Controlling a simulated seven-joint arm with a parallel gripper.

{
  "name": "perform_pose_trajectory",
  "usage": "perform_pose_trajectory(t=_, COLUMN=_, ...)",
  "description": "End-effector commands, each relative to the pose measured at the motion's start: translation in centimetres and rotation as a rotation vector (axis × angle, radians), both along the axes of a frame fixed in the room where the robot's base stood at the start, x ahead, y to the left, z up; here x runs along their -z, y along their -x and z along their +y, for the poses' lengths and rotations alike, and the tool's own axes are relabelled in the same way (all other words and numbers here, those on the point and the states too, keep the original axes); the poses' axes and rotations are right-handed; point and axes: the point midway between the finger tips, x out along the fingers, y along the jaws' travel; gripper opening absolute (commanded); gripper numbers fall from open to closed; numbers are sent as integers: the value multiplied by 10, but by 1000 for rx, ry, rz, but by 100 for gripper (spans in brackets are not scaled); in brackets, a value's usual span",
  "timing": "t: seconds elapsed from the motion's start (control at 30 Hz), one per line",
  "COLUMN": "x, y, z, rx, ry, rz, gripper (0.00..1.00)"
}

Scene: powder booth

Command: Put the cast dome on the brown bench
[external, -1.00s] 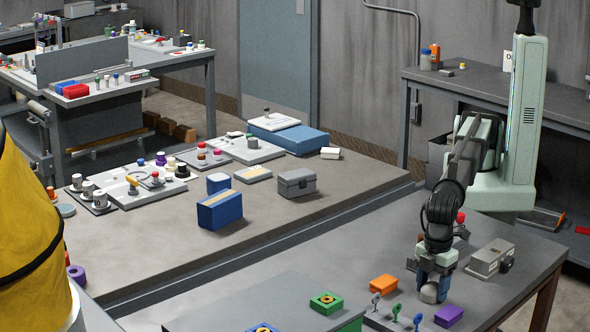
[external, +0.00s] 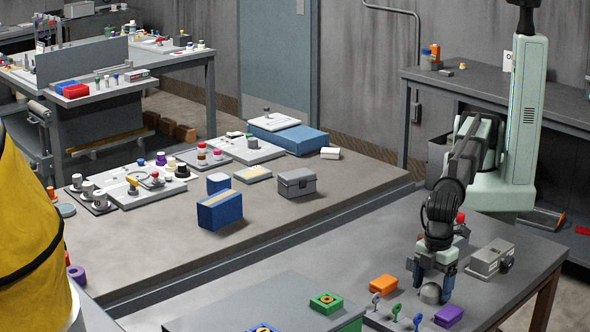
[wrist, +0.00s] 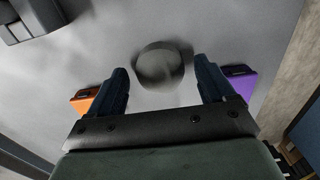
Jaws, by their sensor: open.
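The cast dome (external: 430,293) is a small grey rounded piece resting on the grey table at the front right. In the wrist view it shows as a dark grey round shape (wrist: 158,66), slightly beyond the fingertips and between their lines. My gripper (external: 433,287) points down over it, open, with one dark blue finger on each side. The wrist view also shows my gripper (wrist: 162,78) empty, with gaps beside the dome. The brown bench (external: 330,220) appears to be the wide, low brownish-topped surface left of the grey table.
An orange block (external: 383,284), a purple block (external: 449,315) and several small upright coloured pieces stand near the dome. A grey case (external: 490,258) lies right of my gripper. A blue box (external: 220,210) and a grey toolbox (external: 297,182) stand on the brownish bench; its front is clear.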

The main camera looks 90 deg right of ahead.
Motion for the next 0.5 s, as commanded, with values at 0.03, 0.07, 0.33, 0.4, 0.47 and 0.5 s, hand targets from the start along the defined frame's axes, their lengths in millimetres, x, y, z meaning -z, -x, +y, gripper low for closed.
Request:
perform_pose_trajectory(t=0.03, x=-7, y=0, z=1, rx=0, ry=-2, rz=-1, gripper=82)
perform_pose_trajectory(t=0.07, x=-11, y=0, z=1, rx=0, ry=-2, rz=-1, gripper=82)
perform_pose_trajectory(t=0.33, x=-62, y=0, z=1, rx=0, ry=-2, rz=-1, gripper=82)
perform_pose_trajectory(t=0.4, x=-74, y=0, z=1, rx=0, ry=-3, rz=-1, gripper=82)
perform_pose_trajectory(t=0.47, x=-84, y=0, z=1, rx=0, ry=-2, rz=-1, gripper=82)
perform_pose_trajectory(t=0.5, x=-89, y=0, z=1, rx=0, ry=-1, rz=0, gripper=82)
